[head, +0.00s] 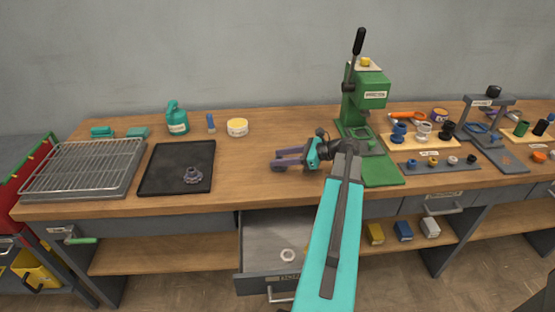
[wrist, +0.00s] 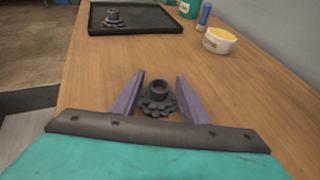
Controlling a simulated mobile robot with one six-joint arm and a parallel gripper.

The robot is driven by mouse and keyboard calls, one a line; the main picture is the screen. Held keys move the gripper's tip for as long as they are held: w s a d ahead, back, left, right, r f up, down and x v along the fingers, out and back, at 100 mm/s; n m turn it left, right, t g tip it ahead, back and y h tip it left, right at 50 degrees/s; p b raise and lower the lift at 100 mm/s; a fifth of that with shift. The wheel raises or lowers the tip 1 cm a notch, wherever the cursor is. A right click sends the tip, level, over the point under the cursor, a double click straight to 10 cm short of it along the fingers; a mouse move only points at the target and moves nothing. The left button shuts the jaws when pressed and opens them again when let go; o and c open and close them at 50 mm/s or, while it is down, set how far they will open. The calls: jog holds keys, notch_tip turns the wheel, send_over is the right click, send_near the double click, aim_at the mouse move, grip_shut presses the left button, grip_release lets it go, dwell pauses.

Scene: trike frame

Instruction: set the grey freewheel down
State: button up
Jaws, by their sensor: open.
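My gripper (head: 277,159) is low over the wooden bench, left of the green press, with its purple fingers pointing left. In the wrist view my gripper (wrist: 159,77) has its fingers spread apart. A dark grey freewheel (wrist: 157,98), a toothed ring with a raised round hub, sits upright between the fingers and appears to rest on the bench top. I see no firm grip on it. In the head view I cannot make it out. A second, similar toothed part (head: 193,175) stands on the black tray (head: 160,158); it also shows in the wrist view (wrist: 113,18).
The green press (head: 365,95) stands right of my gripper. A wire rack (head: 85,168) is at the far left. An open drawer (head: 260,250) is below. Bench between tray and gripper is clear.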

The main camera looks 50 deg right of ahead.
jog(key=b+v, duration=0.1)
jog(key=v, duration=0.8)
jog(key=shift+s+d+r+b, duration=0.1)
jog(key=shift+s+d+b, duration=0.1)
jog(key=shift+b, duration=0.1)
jog(key=shift+s+d+r, duration=0.1)
jog(key=shift+s+r, duration=0.05)
jog(key=shift+s, duration=0.15)
jog(key=shift+r, duration=0.15)
